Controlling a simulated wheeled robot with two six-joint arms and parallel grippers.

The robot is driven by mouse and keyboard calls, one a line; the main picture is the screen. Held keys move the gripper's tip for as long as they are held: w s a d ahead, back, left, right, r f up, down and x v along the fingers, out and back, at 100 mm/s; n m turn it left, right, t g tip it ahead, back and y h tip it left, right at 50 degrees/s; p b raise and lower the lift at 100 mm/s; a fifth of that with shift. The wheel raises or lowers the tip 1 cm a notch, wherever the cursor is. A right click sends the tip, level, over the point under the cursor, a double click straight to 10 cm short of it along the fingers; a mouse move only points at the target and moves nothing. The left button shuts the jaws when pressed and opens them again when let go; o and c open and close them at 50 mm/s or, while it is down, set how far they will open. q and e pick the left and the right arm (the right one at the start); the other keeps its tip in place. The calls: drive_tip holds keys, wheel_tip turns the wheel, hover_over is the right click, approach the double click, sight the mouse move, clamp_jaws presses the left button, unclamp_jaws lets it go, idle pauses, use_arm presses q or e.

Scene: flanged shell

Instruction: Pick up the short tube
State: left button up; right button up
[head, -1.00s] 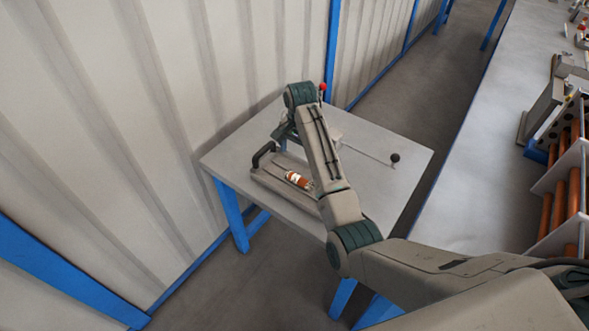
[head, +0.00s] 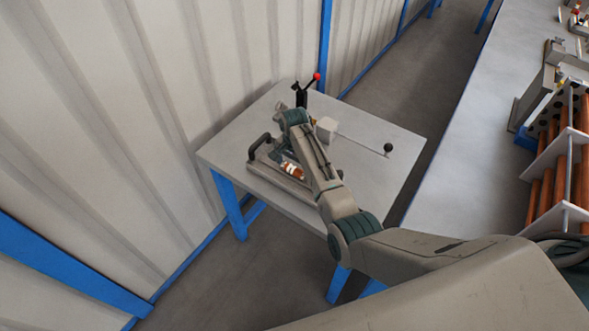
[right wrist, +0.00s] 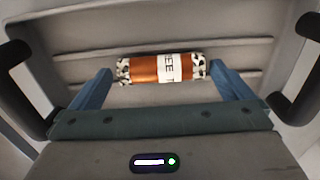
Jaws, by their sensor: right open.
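The short tube (right wrist: 162,68) is copper-orange with a white lettered label and black-and-white speckled ends. It lies across a grey tray (right wrist: 150,30) in the right wrist view. In the head view the tube (head: 292,170) shows beside my right forearm, on the tray on the small table. My right gripper (right wrist: 160,85) is open, its two blue fingers apart near the two ends of the tube. The fingers do not hold it. In the head view my right gripper is mostly hidden behind the arm. My left gripper is not in view.
The tray has black handles (right wrist: 22,95) at both sides. The small table (head: 240,140) also bears a red-knobbed lever (head: 317,77) and a rod with a black ball (head: 388,148). A ribbed wall stands behind it. A long bench with a rack of orange tubes (head: 560,180) is at right.

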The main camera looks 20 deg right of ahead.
drive_tip(key=shift+w+f, duration=0.1)
drive_tip(key=shift+c, duration=0.2)
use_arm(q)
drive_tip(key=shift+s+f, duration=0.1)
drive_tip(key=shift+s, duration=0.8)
use_arm(e)
drive_tip(key=c, duration=1)
